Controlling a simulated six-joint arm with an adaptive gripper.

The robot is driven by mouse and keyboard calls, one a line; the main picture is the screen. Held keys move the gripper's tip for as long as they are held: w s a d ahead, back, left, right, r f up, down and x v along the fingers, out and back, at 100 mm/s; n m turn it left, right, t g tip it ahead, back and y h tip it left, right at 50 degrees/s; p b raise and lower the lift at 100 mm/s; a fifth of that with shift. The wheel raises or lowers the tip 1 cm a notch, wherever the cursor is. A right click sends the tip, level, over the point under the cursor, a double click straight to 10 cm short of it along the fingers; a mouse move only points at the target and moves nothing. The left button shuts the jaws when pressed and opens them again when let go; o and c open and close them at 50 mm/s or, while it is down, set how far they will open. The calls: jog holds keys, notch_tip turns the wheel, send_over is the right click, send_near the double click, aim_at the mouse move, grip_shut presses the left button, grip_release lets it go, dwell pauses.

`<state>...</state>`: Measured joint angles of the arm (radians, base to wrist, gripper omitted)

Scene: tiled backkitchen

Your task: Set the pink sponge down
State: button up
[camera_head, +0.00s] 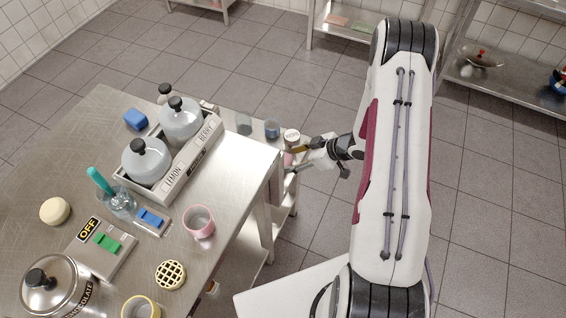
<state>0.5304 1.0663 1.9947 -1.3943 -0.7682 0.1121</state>
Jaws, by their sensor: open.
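I cannot make out the pink sponge for certain. A small flat pinkish piece (337,19) lies on a far shelf at the top, well away from my gripper. My gripper (295,160) is open, just beyond the right edge of the steel table (235,190). It points left, close beside a pale jar with a lettered white lid (291,135). A little pink shows below that lid, by the fingers; I cannot tell whether it is the jar's body or something else. No object is clearly seen between the fingers.
Two glass cups (271,130) stand near the table's far right corner. A crate (190,155) holds two lidded pots. A pink mug (199,222), a yellow lattice trivet (170,274) and a switch box (100,250) stand nearer. Bare tabletop lies right of the crate.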

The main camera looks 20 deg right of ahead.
aim_at(286, 161)
jog(key=shift+x, duration=2.55)
jog(key=shift+d+f, duration=0.1)
jog(key=c, duration=0.5)
jog(key=shift+o, duration=0.2)
jog(key=shift+r, duration=5)
